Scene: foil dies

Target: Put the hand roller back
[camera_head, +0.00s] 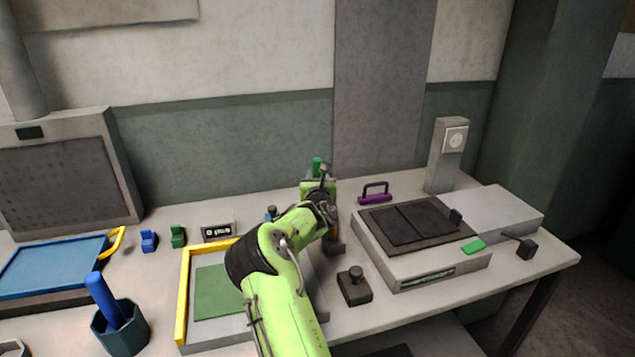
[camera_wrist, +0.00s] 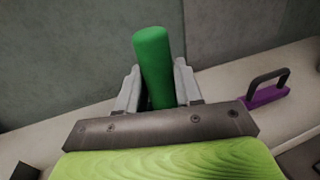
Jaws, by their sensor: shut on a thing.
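My gripper (camera_head: 319,183) is at the back of the table, near the wall. In the wrist view my gripper (camera_wrist: 158,80) has its two fingers closed on either side of a green cylindrical handle, which I take to be the hand roller (camera_wrist: 153,55). The handle stands nearly upright, its top above the fingers. Its green top also shows in the head view, as the hand roller (camera_head: 317,164). The lower end is hidden by the gripper, so I cannot tell whether it touches anything.
A purple block with a dark handle (camera_head: 375,198) stands right of my gripper. A grey press with a black plate (camera_head: 425,275) is further right. A yellow-edged frame with a green mat (camera_head: 183,300), a blue tray (camera_head: 50,268) and a teal cup (camera_head: 122,338) are left. A dark knobbed block (camera_head: 354,288) is in front.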

